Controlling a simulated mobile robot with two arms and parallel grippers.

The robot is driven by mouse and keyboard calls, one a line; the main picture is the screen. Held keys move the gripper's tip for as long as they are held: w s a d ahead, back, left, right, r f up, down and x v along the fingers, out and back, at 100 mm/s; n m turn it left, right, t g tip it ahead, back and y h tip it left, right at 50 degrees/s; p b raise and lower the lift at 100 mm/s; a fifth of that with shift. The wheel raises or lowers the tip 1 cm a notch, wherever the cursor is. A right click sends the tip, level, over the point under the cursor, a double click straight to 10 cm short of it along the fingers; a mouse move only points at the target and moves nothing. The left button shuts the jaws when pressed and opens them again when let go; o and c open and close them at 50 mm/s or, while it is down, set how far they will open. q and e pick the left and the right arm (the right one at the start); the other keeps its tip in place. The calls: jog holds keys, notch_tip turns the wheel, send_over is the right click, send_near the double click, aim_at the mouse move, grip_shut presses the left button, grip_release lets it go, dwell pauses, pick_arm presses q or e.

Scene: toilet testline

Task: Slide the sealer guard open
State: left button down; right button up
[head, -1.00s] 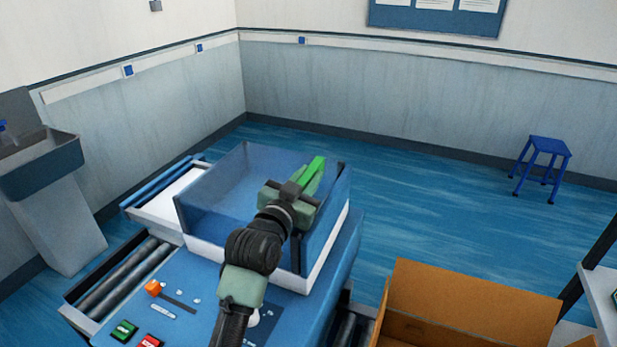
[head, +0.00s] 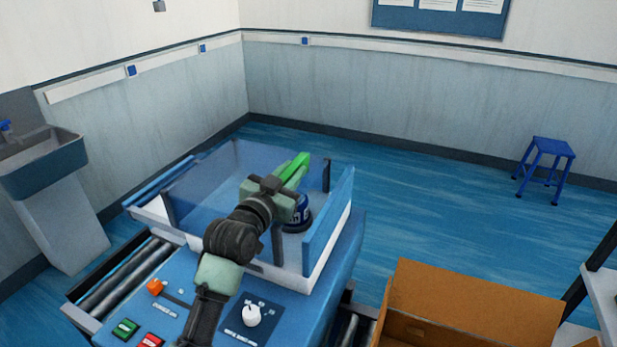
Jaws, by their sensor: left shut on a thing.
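The sealer (head: 215,300) is a blue machine with a white-rimmed box on top. Its guard (head: 215,175) is a see-through blue panel at the left part of the box, with a bright green handle (head: 298,162). My left gripper (head: 285,185) is shut on the green handle, and my arm reaches over the box from the front. The fingertips are partly hidden by the gripper body. A dark blue round part (head: 298,218) shows inside the box, to the right of my gripper. My right gripper is not in view.
The control panel has an orange knob (head: 156,287), a green button (head: 125,329), a red button (head: 150,341) and a white dial (head: 252,316). Rollers (head: 115,277) lie at left. An open cardboard box (head: 470,300) stands at right. A sink (head: 45,165) and blue stool (head: 546,155) stand farther off.

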aim_at(221, 191)
pick_arm(q)
jog(key=w+a+b, duration=0.1)
jog(key=a, duration=0.3)
jog(key=w+a+b, duration=0.1)
jog(key=w+a, duration=0.1)
jog(key=a, duration=0.2)
jog(key=w+a+b, duration=0.2)
jog(key=a, duration=0.3)
jog(key=shift+w, duration=0.2)
jog(key=shift+d+r, duration=0.1)
jog(key=c, duration=1.3)
grip_release()
jog(key=shift+s, duration=0.1)
jog(key=shift+s+f, duration=0.2)
jog(key=shift+s, duration=0.1)
jog(key=b+v, duration=0.2)
jog(key=v, duration=0.5)
jog(key=shift+r, duration=0.1)
